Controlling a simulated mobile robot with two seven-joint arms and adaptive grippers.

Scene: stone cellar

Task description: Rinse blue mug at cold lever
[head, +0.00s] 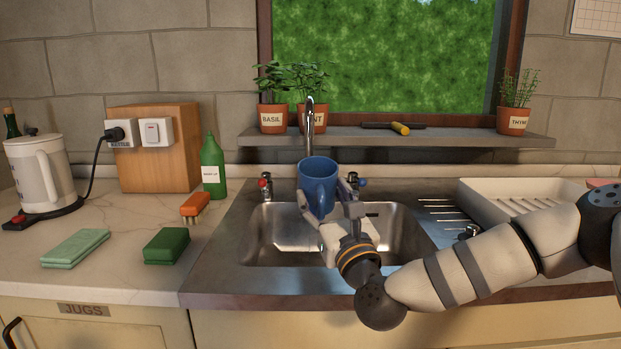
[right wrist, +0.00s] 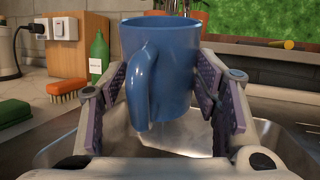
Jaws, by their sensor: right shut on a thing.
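The blue mug (head: 318,182) is upright above the sink basin in the head view, in front of the tap spout (head: 310,115). My right gripper (head: 330,207) is shut on the mug. In the right wrist view the mug (right wrist: 172,75) sits between both finger pads, its handle toward the camera. The cold lever with a blue mark (head: 361,183) is just right of the mug. The lever with a red mark (head: 264,181) is to its left. No water stream is visible; the spout's lower end is hidden behind the mug. My left gripper is out of view.
The steel sink basin (head: 285,226) lies below the mug. A green bottle (head: 212,165), an orange brush (head: 195,207), a green sponge (head: 167,246), a folded cloth (head: 76,248) and a kettle (head: 43,172) are left. Potted herbs line the shelf (head: 400,138).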

